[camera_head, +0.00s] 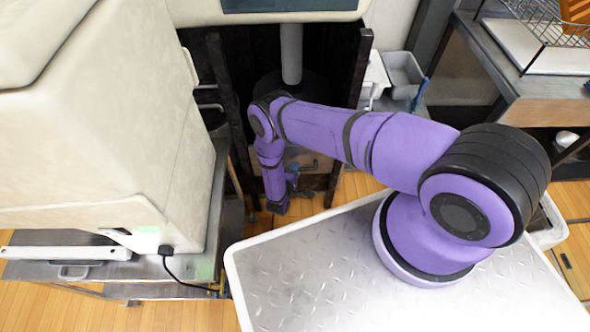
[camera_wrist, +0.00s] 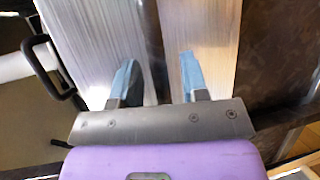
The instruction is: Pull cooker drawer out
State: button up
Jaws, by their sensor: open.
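My gripper (camera_wrist: 158,74) is open in the wrist view, its two blue fingers apart with nothing seen between them. Ahead of it are brushed metal panels (camera_wrist: 95,40), split by a dark upright strip. A black bar handle (camera_wrist: 50,68) stands out at the left, beside and apart from the fingers. I cannot tell for sure whether this handle belongs to the cooker drawer. In the head view my gripper (camera_head: 290,183) hangs low before the dark-framed unit at the middle, near a pale panel (camera_head: 318,162). My arm partly hides that panel.
A large cream machine (camera_head: 110,140) stands close at the left on a metal stand, with a black cable (camera_head: 185,285). Dark posts (camera_head: 350,110) flank the middle unit. A grey bin (camera_head: 402,75) and a counter with a wire rack (camera_head: 545,30) are at the right. Some wooden floor is clear.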

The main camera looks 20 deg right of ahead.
jog(key=shift+w+d, duration=0.3)
jog(key=shift+c, duration=0.2)
grip_shut()
jog(key=shift+s, duration=0.1)
